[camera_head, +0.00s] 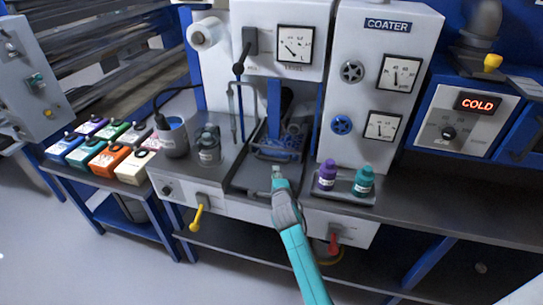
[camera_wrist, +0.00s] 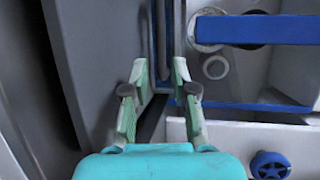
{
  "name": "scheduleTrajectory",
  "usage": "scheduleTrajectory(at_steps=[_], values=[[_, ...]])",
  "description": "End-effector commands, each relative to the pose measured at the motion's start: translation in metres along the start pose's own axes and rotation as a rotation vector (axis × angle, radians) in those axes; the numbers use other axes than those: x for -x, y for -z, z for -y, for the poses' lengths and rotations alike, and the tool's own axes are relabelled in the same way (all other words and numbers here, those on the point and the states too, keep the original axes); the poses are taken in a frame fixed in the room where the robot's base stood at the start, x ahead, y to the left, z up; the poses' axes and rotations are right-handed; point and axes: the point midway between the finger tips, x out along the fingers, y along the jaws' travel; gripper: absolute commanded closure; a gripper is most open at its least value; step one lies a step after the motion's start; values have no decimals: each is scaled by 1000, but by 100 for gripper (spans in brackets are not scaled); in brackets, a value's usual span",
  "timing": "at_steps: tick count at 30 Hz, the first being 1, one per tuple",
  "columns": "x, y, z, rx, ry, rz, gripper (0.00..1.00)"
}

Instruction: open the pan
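My gripper (camera_head: 277,174) reaches up from the bottom of the head view, over the middle of the coater bench. In the wrist view my gripper (camera_wrist: 160,75) has its two pale green fingers apart with nothing between them. Below and beyond it in the head view is a dark, shallow pan-like bay (camera_head: 248,183); I cannot tell for sure that this is the pan. A blue frame (camera_head: 277,153) sits at its back.
A grey pot (camera_head: 209,149) and a mug-like container (camera_head: 173,138) stand left. A purple bottle (camera_head: 327,174) and a teal bottle (camera_head: 363,180) stand close on the right. A lever (camera_head: 240,66) hangs above. Several coloured boxes (camera_head: 110,160) fill the left table. The right counter (camera_head: 450,190) is clear.

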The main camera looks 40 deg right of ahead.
Motion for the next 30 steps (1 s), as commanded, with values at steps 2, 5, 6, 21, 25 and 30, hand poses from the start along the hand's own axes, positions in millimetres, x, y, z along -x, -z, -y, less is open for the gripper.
scheduleTrajectory(at_steps=[2, 5, 6, 21, 25, 30], values=[[-6, 0, 0, -1, 0, -1, 73], [-19, 0, 0, 0, -1, -1, 73], [-25, 0, 1, 0, 0, -1, 73], [-98, 0, 0, 1, 0, 0, 73], [-104, 0, 0, 1, -1, 0, 73], [-106, 0, 0, 1, 0, 0, 73]])
